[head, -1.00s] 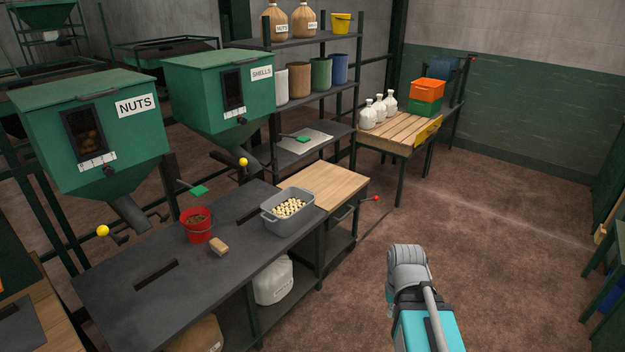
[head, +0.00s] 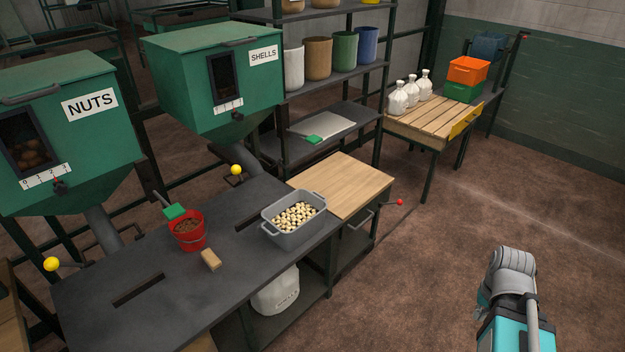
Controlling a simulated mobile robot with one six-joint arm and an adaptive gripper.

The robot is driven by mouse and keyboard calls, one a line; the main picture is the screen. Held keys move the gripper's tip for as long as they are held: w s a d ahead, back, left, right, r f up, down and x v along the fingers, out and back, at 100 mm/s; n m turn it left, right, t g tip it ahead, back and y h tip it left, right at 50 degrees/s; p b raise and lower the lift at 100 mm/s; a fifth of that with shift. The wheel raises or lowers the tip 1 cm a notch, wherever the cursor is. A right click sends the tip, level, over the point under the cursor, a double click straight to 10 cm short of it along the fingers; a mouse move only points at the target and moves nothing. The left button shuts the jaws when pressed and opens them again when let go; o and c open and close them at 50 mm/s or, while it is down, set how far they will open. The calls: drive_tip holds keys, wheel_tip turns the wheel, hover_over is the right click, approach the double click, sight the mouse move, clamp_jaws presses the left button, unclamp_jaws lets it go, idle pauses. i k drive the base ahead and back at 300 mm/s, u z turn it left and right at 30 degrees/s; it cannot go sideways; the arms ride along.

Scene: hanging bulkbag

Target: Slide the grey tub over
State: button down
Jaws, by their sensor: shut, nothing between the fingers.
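The grey tub (head: 302,230) stands upright on the dark workbench (head: 190,300), close to its right end. It is full of pale round pieces with some dark ones among them. A wooden board top (head: 345,185) adjoins the bench just right of the tub. Part of my arm shows at the lower right, over the floor and well apart from the tub. My gripper's fingers do not show.
A red bucket (head: 189,240) and a tan block (head: 210,260) are on the bench left of the tub. Green NUTS (head: 60,135) and SHELLS (head: 215,80) hoppers stand behind. A red-knobbed lever (head: 398,202) sticks out near the board. The board is clear.

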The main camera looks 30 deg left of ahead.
sight(291, 220)
drive_tip(key=i, duration=0.8)
drive_tip(key=u, duration=0.6)
drive_tip(key=i, duration=1)
drive_tip(key=u, duration=0.55)
drive_tip(key=k, duration=0.95)
drive_tip(key=u, duration=0.15)
drive_tip(key=i, duration=0.55)
